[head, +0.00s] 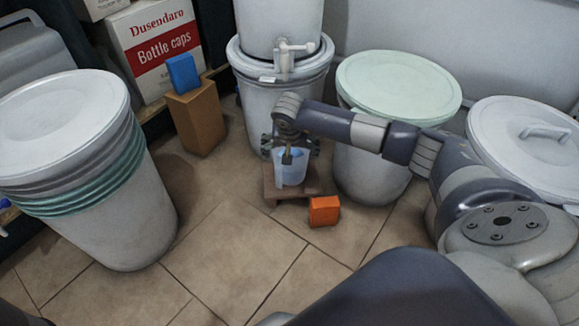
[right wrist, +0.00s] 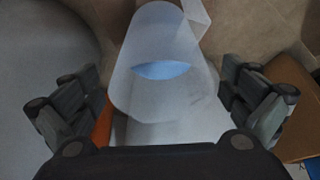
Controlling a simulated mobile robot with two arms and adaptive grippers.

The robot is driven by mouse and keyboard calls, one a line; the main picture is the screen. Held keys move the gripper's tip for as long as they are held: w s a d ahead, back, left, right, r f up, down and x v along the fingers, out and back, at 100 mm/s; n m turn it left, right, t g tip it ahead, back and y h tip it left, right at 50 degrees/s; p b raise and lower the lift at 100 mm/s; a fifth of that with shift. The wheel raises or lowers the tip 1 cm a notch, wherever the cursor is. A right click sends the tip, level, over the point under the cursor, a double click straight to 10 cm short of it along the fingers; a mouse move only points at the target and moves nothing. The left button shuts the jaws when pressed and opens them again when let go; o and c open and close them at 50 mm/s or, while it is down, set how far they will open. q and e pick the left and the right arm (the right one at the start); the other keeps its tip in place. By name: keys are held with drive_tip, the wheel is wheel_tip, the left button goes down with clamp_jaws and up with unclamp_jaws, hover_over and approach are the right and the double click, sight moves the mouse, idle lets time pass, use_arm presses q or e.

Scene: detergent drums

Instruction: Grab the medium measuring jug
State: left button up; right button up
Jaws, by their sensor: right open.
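The measuring jug (head: 291,169) is translucent and bluish-white. It stands on a low brown wooden stand (head: 313,186) below the tap of a large white drum. My right gripper (head: 290,150) is over the jug, partly hiding its top. In the right wrist view the jug (right wrist: 160,95) sits between the two spread fingers of my right gripper (right wrist: 165,108), with a gap on each side and a blue patch inside. The gripper is open and holds nothing. No other jug shows clearly, so I cannot compare sizes. My left gripper is not in view.
An orange box (head: 324,211) lies on the floor just in front of the stand. A green-lidded drum (head: 398,80) stands to the right. A cardboard box (head: 197,118) bears a blue block (head: 183,73). Stacked drums (head: 120,215) stand left; the tiled floor between is clear.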

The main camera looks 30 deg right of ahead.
drive_tip(key=b+x, duration=0.3)
drive_tip(key=x, duration=0.2)
drive_tip(key=shift+f+b, duration=0.3)
drive_tip(key=shift+f, duration=0.05)
drive_tip(key=shift+c, duration=0.6)
drive_tip(key=c, duration=1.2)
drive_tip(key=shift+w+r, duration=0.1)
drive_tip(key=shift+r, duration=0.05)
drive_tip(key=shift+c, duration=0.7)
drive_tip(key=shift+r, duration=0.15)
